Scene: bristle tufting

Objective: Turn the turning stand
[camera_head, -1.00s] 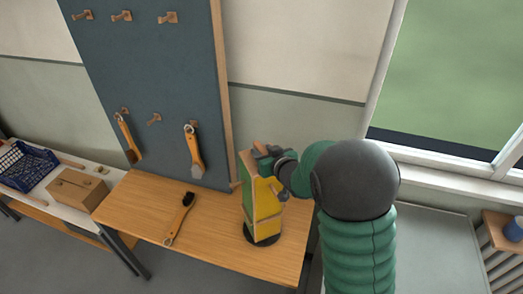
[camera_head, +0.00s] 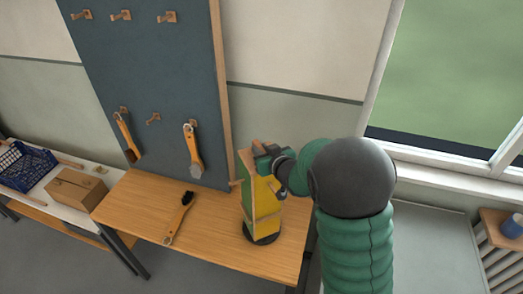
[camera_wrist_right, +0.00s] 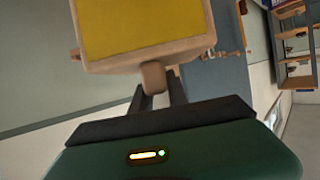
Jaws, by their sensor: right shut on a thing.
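The turning stand (camera_head: 265,212) stands upright on the wooden table, on a round dark base (camera_head: 262,239). It has a yellow face and a narrower green face, with wooden edges. My right gripper (camera_head: 262,160) is at the top of the stand. In the right wrist view, the right gripper (camera_wrist_right: 155,90) is shut on a small wooden knob (camera_wrist_right: 153,76) at the edge of the stand's yellow panel (camera_wrist_right: 142,28). The fingertips partly hide the knob. My left gripper is not in view.
A brush (camera_head: 180,217) lies on the wooden table (camera_head: 135,205) left of the stand. A blue-grey pegboard (camera_head: 165,75) behind holds two hanging tools (camera_head: 193,150). At left, a side table bears a blue crate (camera_head: 27,165) and a cardboard box (camera_head: 76,190).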

